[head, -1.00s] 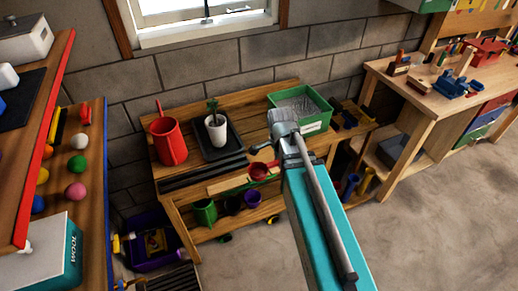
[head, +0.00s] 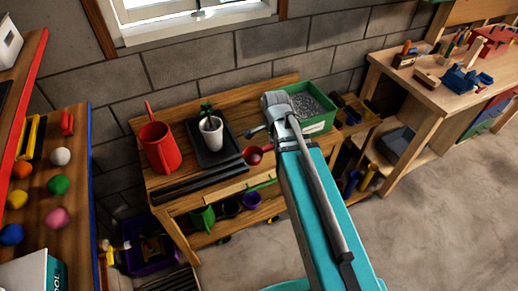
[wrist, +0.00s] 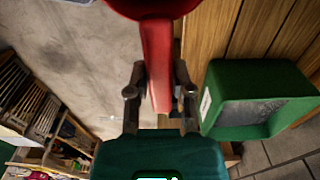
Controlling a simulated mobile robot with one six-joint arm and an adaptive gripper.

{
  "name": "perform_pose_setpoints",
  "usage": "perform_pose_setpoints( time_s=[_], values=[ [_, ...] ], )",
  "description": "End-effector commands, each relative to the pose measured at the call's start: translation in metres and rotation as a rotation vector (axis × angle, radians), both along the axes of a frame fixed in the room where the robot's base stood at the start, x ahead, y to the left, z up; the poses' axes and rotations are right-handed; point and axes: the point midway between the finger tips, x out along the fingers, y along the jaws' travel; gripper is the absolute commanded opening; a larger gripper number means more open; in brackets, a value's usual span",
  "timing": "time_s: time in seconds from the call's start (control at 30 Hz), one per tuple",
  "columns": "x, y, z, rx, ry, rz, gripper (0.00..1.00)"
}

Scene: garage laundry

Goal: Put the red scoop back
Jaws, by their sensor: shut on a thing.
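The red scoop (head: 254,156) shows in the head view near the front edge of the wooden bench (head: 222,176), left of my arm. In the wrist view the scoop (wrist: 158,45) points away from me, its bowl cut off by the top edge. My gripper (wrist: 160,92) is shut on its handle, one finger on each side. The green bin (head: 318,126) of grey granules stands at the bench's right end, partly behind my arm. In the wrist view the bin (wrist: 222,100) is right of the gripper, apart from the scoop.
A workbench (head: 420,82) is at right; a shelf with coloured balls (head: 75,165) is at left.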

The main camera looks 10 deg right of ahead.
Motion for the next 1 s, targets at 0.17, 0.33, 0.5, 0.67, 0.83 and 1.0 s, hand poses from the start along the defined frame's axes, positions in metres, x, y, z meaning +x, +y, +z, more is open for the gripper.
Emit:
perform_pose_setpoints(
  time_s=[0.17,0.33,0.5,0.67,0.83,1.0],
  values=[
    [0.000,0.000,0.000,0.000,0.000,0.000,0.00],
    [0.000,0.000,0.000,0.000,0.000,-0.001,0.00],
    [0.000,-0.001,0.000,0.000,0.000,-0.003,0.00],
    [0.008,-0.002,-0.004,0.000,0.000,-0.004,0.00],
    [0.029,-0.001,-0.015,0.000,0.000,-0.004,0.00],
    [0.059,-0.001,-0.028,0.000,0.000,-0.005,0.00]
  ],
)
